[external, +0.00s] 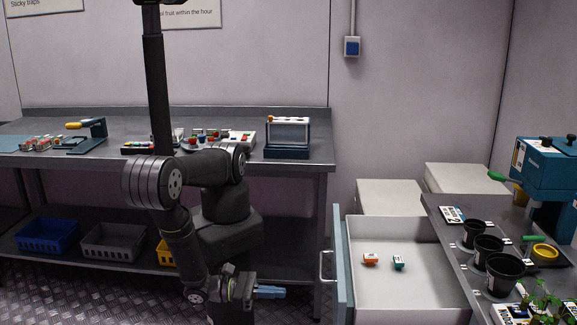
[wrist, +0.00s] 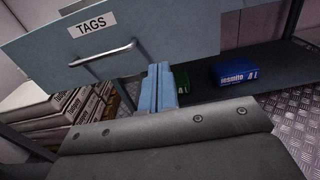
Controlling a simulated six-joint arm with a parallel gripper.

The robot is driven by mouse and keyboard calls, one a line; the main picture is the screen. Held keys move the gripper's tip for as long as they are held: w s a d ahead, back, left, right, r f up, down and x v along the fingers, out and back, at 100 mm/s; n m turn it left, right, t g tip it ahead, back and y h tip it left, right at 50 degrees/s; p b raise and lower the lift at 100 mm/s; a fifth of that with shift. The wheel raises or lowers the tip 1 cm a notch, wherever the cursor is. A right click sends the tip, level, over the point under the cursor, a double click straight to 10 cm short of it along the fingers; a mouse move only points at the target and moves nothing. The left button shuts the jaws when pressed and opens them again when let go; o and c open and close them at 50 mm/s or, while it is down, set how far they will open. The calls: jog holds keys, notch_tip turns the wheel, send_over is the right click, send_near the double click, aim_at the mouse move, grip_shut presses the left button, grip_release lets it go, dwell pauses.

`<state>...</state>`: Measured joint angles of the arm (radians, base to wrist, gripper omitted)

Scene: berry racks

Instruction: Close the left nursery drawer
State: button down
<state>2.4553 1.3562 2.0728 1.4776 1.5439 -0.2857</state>
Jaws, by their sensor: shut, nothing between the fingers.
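The left nursery drawer (external: 408,299) is pulled out from the right-hand bench, with its inside visible. An orange-and-white box (external: 370,260) and a green-and-white box (external: 398,262) lie in it. Its blue-grey front faces left in the external view and carries a bar handle (external: 322,267). In the wrist view the drawer front (wrist: 185,30) shows a TAGS label and its handle (wrist: 100,58). My gripper (external: 284,292) is shut and empty, low and to the left of the drawer front. In the wrist view its blue fingers (wrist: 157,85) appear just below the front's lower edge; contact cannot be told.
The right-hand bench holds black pots (external: 488,246) and a teal machine (external: 550,165). Under the drawer in the wrist view are a blue box (wrist: 237,73), a green box (wrist: 181,78) and stacked cartons (wrist: 62,112). Open floor lies between the benches.

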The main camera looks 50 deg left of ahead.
aim_at(440, 295)
jog(key=x, duration=1.2)
jog(key=shift+w+d, duration=0.15)
jog(key=shift+w, duration=0.05)
jog(key=x, duration=3.1)
jog(key=shift+w+d+f, duration=0.1)
jog(key=shift+f, duration=0.1)
jog(key=shift+w+d+r, duration=0.1)
jog(key=shift+w+d, duration=0.15)
jog(key=shift+w, duration=0.1)
jog(key=v, duration=1.4)
jog(key=shift+s+a, duration=0.2)
jog(key=shift+s, duration=0.1)
jog(key=x, duration=1.4)
